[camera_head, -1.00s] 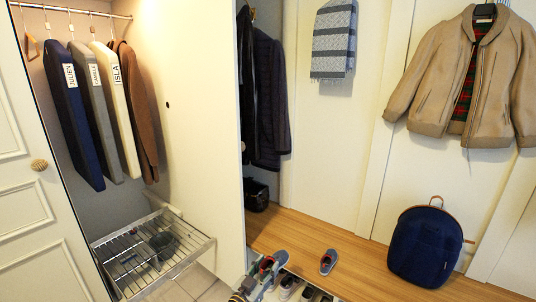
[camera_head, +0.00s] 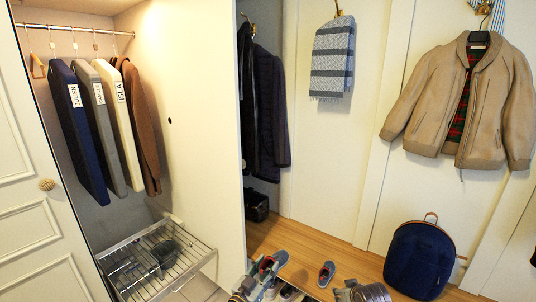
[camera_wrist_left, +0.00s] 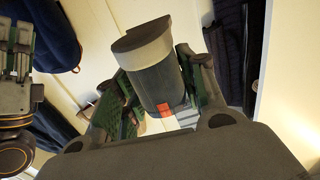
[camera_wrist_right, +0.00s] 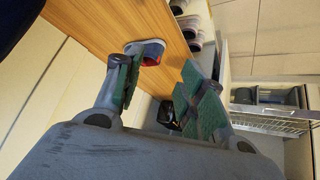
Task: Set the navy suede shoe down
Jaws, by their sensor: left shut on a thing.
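The navy suede shoe (camera_head: 279,258), dark with a pale sole and a red patch, is in my left gripper (camera_head: 262,282) at the bottom of the head view. In the left wrist view the shoe (camera_wrist_left: 155,75) sits between the two green-padded fingers. A similar shoe (camera_head: 326,272) with a red lining rests on the wooden bench top (camera_head: 310,252); it also shows in the right wrist view (camera_wrist_right: 150,48). My right gripper (camera_head: 362,293) is at the bottom edge, right of that shoe. Its fingers (camera_wrist_right: 160,90) are apart with nothing between them.
Several shoes (camera_head: 287,293) sit in the cubbies below the bench edge. A navy backpack (camera_head: 419,262) stands on the bench at the right. A wire rack (camera_head: 160,262) extends from the wardrobe at the left. Bare bench lies behind the resting shoe.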

